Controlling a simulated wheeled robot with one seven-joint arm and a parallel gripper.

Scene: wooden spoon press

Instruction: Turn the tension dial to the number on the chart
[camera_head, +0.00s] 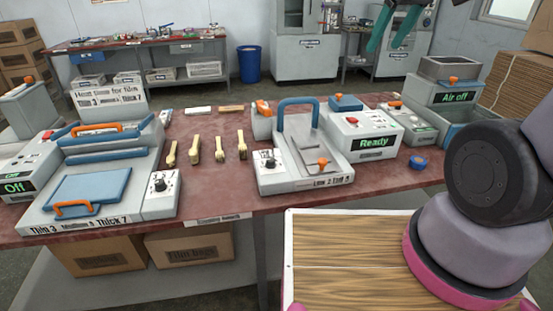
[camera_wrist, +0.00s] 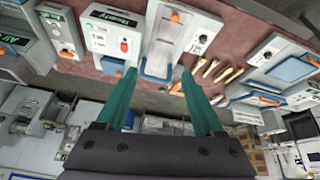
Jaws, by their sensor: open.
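Two dark dials show in the head view: one (camera_head: 270,162) on the middle white press (camera_head: 300,180), another (camera_head: 160,184) on the left sealer (camera_head: 90,190). No readable label says which is the tension dial, and their pointer settings are too small to read. The middle press has a front label (camera_head: 332,182) starting "Low 2"; the rest is unclear. A card (camera_head: 108,95) behind the left sealer reads "Heat time for film". My gripper (camera_head: 386,50) is open and empty, high beyond the table and apart from both dials. Its teal fingers frame the wrist view (camera_wrist: 160,77).
Several wooden utensils (camera_head: 194,150) lie between the machines on the red table (camera_head: 220,205). An "Air off" unit (camera_head: 455,97) stands farther right. A wood-topped surface (camera_head: 345,255) is in front.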

